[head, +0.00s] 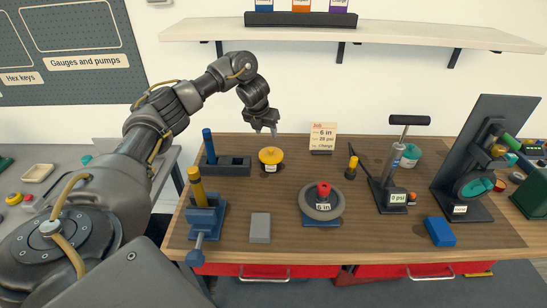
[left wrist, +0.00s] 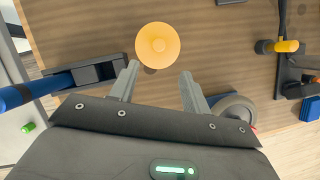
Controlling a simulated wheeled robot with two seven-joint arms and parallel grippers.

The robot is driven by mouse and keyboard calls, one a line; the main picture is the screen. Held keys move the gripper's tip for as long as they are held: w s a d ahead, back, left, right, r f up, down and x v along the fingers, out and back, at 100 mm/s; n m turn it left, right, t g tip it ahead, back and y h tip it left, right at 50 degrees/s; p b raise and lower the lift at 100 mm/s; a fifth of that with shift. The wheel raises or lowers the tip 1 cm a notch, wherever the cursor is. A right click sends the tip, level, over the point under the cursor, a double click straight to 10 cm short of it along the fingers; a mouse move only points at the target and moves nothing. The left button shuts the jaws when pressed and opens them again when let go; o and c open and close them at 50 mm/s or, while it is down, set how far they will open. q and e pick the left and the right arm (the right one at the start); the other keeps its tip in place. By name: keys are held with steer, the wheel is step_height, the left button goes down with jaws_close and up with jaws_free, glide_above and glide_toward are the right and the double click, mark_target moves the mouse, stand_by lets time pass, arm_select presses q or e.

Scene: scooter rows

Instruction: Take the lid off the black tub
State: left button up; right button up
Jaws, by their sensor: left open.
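A round yellow lid (head: 271,155) with a small knob sits level at the left-centre of the wooden bench. Little of the tub under it shows beyond a white label (head: 271,169), and I cannot make out the tub's colour. My left gripper (head: 266,129) is open and empty, pointing down above and slightly behind the lid, apart from it. In the left wrist view the lid (left wrist: 158,45) lies ahead of the gap between the two spread fingers (left wrist: 160,84). My right gripper is not in view.
A dark tray (head: 226,167) with a blue-handled tool stands left of the lid. A blue vise (head: 206,220), a grey block (head: 260,228) and a wheel with a red knob (head: 322,206) stand nearer. A sign (head: 322,137) stands behind right. A shelf (head: 390,36) hangs above.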

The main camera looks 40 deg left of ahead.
arm_select(q)
glide_above(271, 148)
steer(key=s, duration=0.3)
steer(key=f, duration=0.5)
steer(key=shift+w+d+f, duration=0.25)
steer(key=shift+f, duration=0.15)
steer(key=shift+f+p, duration=0.1)
steer(key=shift+p, duration=0.4)
steer(key=shift+p+x, duration=0.95)
steer(key=shift+x, duration=1.45)
steer(key=shift+d, duration=0.1)
steer(key=shift+c, duration=0.6)
jaws_close()
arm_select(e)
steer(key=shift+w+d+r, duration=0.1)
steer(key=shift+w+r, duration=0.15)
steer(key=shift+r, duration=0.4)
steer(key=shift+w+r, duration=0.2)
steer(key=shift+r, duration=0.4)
